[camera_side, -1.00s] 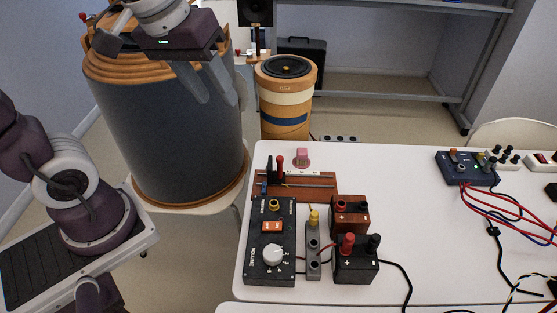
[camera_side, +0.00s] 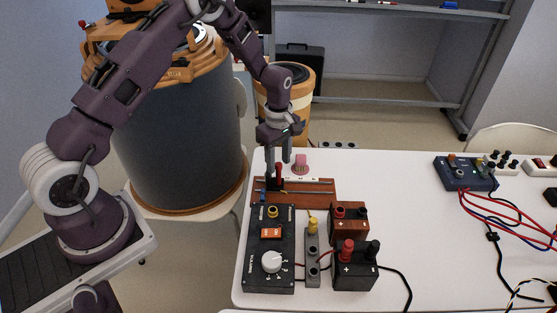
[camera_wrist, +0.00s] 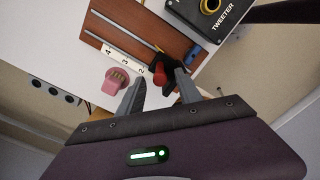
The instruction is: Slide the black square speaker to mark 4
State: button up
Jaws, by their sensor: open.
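The black square speaker piece (camera_side: 272,184) sits at the left end of the wooden rail board (camera_side: 318,187). It carries a red post and also shows in the wrist view (camera_wrist: 171,64). The white number strip (camera_wrist: 125,58) lies along the board's edge, and 4, 3 and 2 are readable. Mark 4 (camera_wrist: 108,49) is at the end away from the piece. My gripper (camera_side: 278,167) points down over the piece and is open. In the wrist view its fingertips (camera_wrist: 160,80) are on either side of the red post. Contact cannot be told.
A pink object (camera_side: 301,163) stands behind the strip, near mark 4's side. The black control box (camera_side: 270,245) with knob and orange switch stands in front of the board. Red-brown (camera_side: 349,222) and black terminal boxes (camera_side: 355,270) stand right of it. The table's middle is clear.

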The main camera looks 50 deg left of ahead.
jog(key=shift+f, duration=0.2)
grip_shut()
dwell(1.3)
